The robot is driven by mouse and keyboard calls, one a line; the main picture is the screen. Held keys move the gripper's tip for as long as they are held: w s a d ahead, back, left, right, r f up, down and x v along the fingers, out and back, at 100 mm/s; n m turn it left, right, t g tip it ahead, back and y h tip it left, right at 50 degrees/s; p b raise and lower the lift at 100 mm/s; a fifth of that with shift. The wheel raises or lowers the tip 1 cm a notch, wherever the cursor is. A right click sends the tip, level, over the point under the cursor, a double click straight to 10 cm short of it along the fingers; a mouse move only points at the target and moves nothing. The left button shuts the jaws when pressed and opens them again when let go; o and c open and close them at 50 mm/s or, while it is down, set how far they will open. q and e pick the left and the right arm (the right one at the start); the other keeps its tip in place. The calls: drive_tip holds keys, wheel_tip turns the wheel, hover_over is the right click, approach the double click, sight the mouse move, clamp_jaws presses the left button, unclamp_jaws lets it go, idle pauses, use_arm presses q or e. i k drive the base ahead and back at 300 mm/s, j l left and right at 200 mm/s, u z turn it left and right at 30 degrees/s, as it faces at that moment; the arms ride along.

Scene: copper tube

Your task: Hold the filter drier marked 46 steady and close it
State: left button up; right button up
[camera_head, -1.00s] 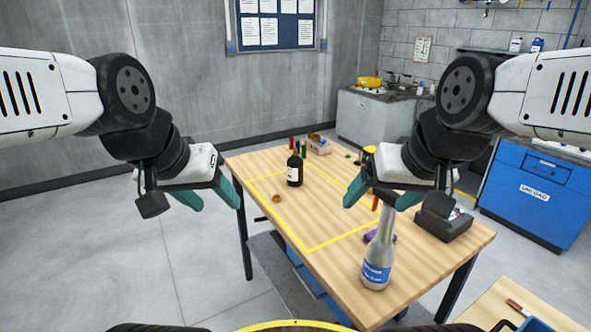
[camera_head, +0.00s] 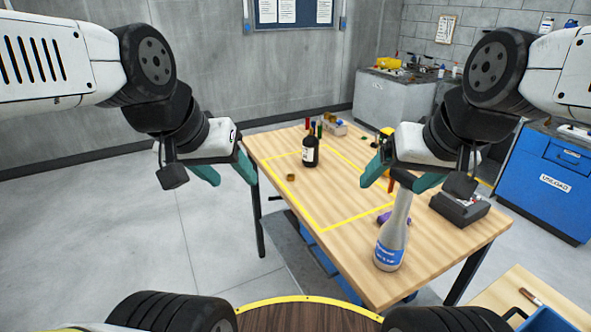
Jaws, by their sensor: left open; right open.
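A dark bottle-shaped container (camera_head: 310,155) with a white label stands upright on the wooden table (camera_head: 345,262), inside a yellow outline. I cannot read a 46 on it, so I cannot tell if it is the filter drier. A small brown ring-like cap (camera_head: 291,178) lies nearer to me, left of it and apart from it. My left gripper (camera_head: 228,180) is open and empty, in the air off the table's left edge. My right gripper (camera_head: 390,187) is open and empty above the right part of the table, and hides part of it.
A grey bottle with a blue label (camera_head: 392,240) stands near the front edge, below my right gripper. A black device (camera_head: 460,208) and a purple item (camera_head: 385,217) are nearby. Small items and a box (camera_head: 334,128) sit at the back. The outlined area is mostly clear.

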sight(310, 143)
drive_tip(key=i+j+z, duration=0.2)
drive_tip(key=j+z, duration=0.15)
drive_tip(key=i+j+z, duration=0.1)
drive_tip(key=j+z, duration=0.2)
drive_tip(key=j, duration=0.2)
drive_tip(key=i+j+z, duration=0.1)
drive_tip(key=j+z, duration=0.25)
drive_tip(key=j, duration=0.15)
drive_tip(key=j+z, duration=0.3)
drive_tip(key=j, duration=0.15)
